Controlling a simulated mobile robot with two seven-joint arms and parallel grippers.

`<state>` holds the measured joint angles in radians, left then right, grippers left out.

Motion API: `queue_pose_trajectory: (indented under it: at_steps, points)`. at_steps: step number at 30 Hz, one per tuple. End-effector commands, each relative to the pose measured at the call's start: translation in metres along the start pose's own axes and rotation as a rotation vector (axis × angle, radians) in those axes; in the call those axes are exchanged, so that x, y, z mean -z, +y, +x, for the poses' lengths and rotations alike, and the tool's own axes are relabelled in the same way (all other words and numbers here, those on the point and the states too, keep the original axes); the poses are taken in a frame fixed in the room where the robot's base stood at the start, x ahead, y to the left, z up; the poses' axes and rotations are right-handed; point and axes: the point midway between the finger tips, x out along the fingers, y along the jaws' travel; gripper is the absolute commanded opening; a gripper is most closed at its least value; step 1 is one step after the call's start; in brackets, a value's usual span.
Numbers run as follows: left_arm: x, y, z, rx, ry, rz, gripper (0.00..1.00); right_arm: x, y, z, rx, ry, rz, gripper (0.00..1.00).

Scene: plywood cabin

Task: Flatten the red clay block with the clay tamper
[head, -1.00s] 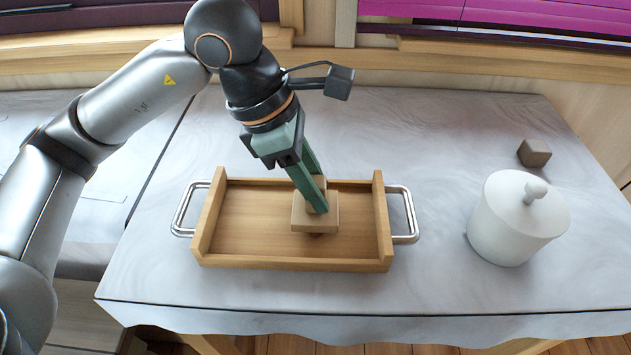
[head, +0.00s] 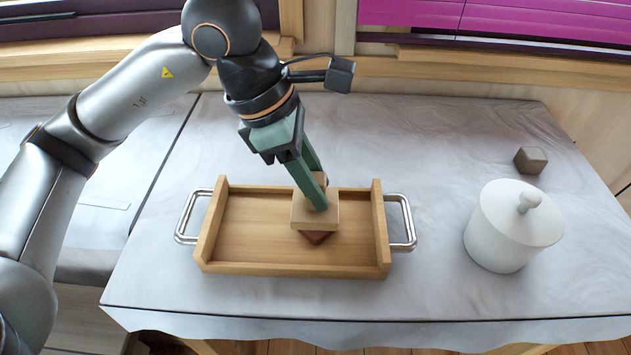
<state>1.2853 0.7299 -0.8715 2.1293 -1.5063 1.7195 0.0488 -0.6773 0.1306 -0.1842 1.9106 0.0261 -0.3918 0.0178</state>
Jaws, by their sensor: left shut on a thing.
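The clay tamper (head: 302,217), a pale wooden block with a grip on top, is held upright over the right part of the wooden tray (head: 288,269). My left gripper (head: 319,194) is shut on the tamper's grip, its green fingers pointing down. The red clay block (head: 315,239) lies in the tray under the tamper. Only its reddish-brown front corner shows; the tamper's plate hides the rest. I cannot tell whether the plate touches the clay. My right gripper is not in view.
A white lidded jar (head: 503,240) stands to the right of the tray. A small brown-grey cube (head: 530,160) lies behind it. The tray has metal handles at both ends. The grey tabletop is clear in front of the tray, and its front edge is near.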

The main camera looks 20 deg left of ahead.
Motion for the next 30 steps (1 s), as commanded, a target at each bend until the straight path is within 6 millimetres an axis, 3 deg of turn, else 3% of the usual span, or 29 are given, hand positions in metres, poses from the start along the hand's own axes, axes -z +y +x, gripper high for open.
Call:
queue_pose_trajectory:
  at_steps: [18, 30]
  points:
    - [-0.021, 0.000, -0.050, -0.002, -0.003, 0.000, 0.00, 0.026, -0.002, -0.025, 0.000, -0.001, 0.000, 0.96]
    - [-0.021, 0.000, -0.051, -0.001, -0.003, 0.000, 0.00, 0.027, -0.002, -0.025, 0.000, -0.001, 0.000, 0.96]
